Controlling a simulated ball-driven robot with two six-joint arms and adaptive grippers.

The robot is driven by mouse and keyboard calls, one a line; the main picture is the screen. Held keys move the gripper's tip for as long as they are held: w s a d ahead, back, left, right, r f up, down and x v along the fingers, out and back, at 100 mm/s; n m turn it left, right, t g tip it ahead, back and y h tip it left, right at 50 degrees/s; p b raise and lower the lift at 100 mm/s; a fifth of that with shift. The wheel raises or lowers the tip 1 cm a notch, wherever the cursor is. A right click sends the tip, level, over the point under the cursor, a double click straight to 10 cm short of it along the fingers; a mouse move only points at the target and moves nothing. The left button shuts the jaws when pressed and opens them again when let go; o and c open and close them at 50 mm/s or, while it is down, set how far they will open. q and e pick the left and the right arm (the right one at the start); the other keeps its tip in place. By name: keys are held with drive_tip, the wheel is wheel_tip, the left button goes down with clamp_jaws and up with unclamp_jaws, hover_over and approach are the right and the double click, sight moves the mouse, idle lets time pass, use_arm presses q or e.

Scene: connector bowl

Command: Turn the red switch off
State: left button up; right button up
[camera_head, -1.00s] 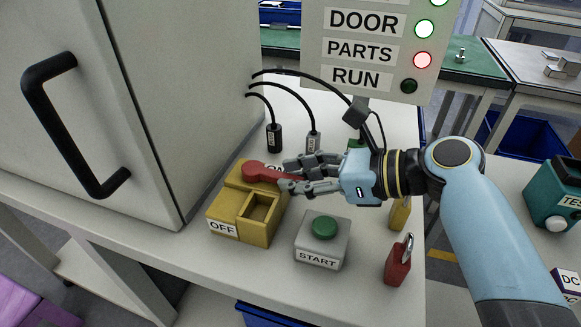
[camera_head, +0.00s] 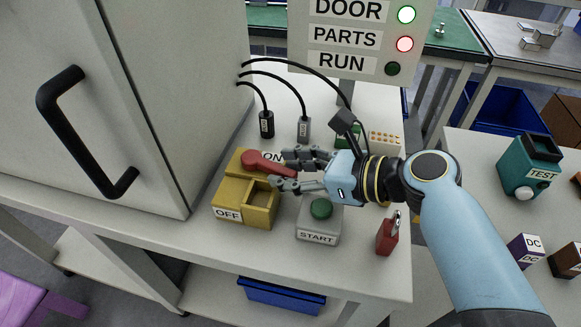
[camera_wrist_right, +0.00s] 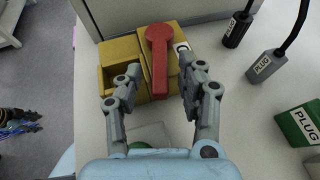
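The red switch (camera_head: 262,162) is a lever on a yellow box (camera_head: 229,197) that stands on the white table. The box has an OFF label at the front and an ON label at the back. My right gripper (camera_head: 285,171) is at the lever's near end. In the right wrist view the red switch (camera_wrist_right: 159,62) lies between the two spread fingers of my right gripper (camera_wrist_right: 157,82), with gaps on both sides.
A grey START box (camera_head: 318,232) with a green button stands beside the yellow box. A red padlock (camera_head: 387,236) is at the right. Corded plugs (camera_head: 266,124) stand behind. A large cabinet (camera_head: 110,100) with a black handle rises at the left.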

drive_tip(key=v, duration=1.2)
